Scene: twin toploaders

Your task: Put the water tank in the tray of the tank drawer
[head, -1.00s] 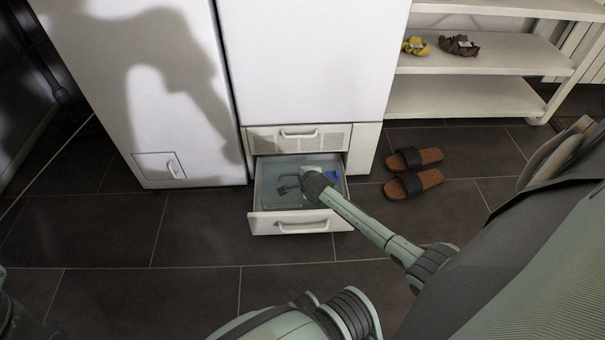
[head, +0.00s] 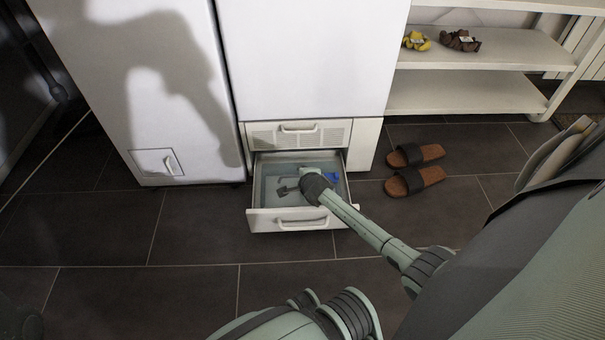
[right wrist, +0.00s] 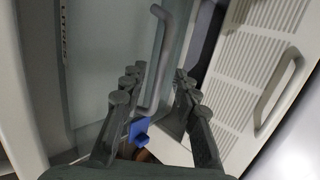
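The water tank (head: 272,194) is translucent and bluish and lies inside the pulled-out tank drawer (head: 262,222) at the bottom of the white appliance. In the right wrist view the tank (right wrist: 95,70) shows printed letters and a grey-green bar handle (right wrist: 163,60). A blue part (right wrist: 138,130) shows near the handle's lower end. My right gripper (head: 288,187) reaches down into the drawer. In the right wrist view its fingers (right wrist: 157,92) are spread on both sides of the handle, with gaps. The drawer's tray is mostly hidden under the tank. My left gripper is not in view.
A closed vented drawer front (head: 298,134) is just above the open drawer. A second white appliance (head: 150,90) stands at left. Brown sandals (head: 415,168) lie on the floor to the right, below a white shelf (head: 465,93). The dark tiled floor before the drawer is clear.

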